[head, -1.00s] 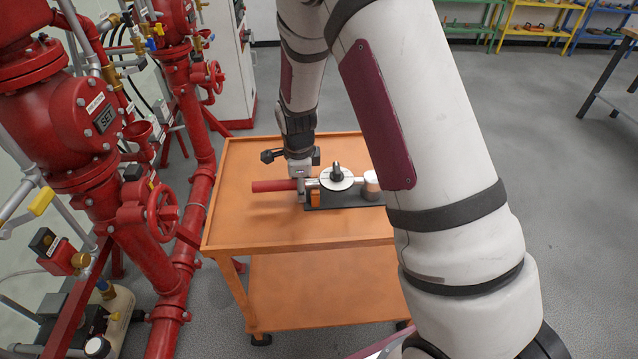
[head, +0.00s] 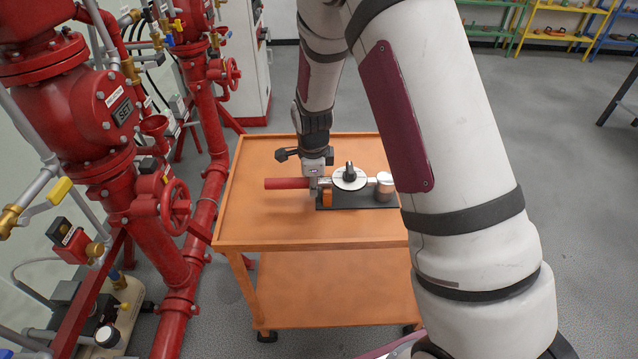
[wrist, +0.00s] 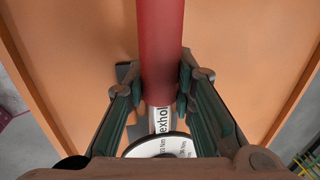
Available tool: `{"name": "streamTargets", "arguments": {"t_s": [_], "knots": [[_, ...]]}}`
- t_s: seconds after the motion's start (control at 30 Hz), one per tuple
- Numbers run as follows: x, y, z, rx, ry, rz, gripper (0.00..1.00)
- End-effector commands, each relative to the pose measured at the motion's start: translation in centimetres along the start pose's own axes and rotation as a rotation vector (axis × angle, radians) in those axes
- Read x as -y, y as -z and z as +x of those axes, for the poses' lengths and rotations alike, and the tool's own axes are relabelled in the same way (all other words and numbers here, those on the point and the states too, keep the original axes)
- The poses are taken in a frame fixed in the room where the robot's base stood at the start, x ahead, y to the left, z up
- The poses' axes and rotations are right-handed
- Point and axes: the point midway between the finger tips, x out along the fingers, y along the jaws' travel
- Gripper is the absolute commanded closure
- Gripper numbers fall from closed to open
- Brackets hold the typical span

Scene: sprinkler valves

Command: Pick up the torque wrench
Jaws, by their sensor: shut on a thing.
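The torque wrench has a red handle (head: 287,183), a round white dial (head: 350,178) and a silver head at its right end. It lies level over a dark stand (head: 340,203) with an orange block, on the orange cart. My gripper (head: 316,190) comes down on the wrench between the red handle and the dial. In the wrist view the fingers of my gripper (wrist: 160,95) close around the lower end of the red handle (wrist: 160,45), and part of the dial (wrist: 160,146) shows below. I cannot tell whether the wrench touches its stand.
The orange cart (head: 260,225) has free top around the wrench. Red valves and pipes (head: 165,205) stand close on the left. A white cabinet (head: 240,70) is behind. Shelves (head: 545,25) and a dark bench (head: 620,90) are far right, with open grey floor between.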

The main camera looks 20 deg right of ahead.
Motion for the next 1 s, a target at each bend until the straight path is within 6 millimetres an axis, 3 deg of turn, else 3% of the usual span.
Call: {"name": "streamTargets", "arguments": {"t_s": [0.33, 0.57, 1.0], "knots": [[0.8, -0.1, -3.6, 0.002, 0.006, 0.000, 1.00], [-3.0, 0.6, -4.5, 0.001, 0.001, -0.002, 1.00], [-11.9, 2.4, -7.1, 0.001, 0.002, -0.002, 1.00]]}}
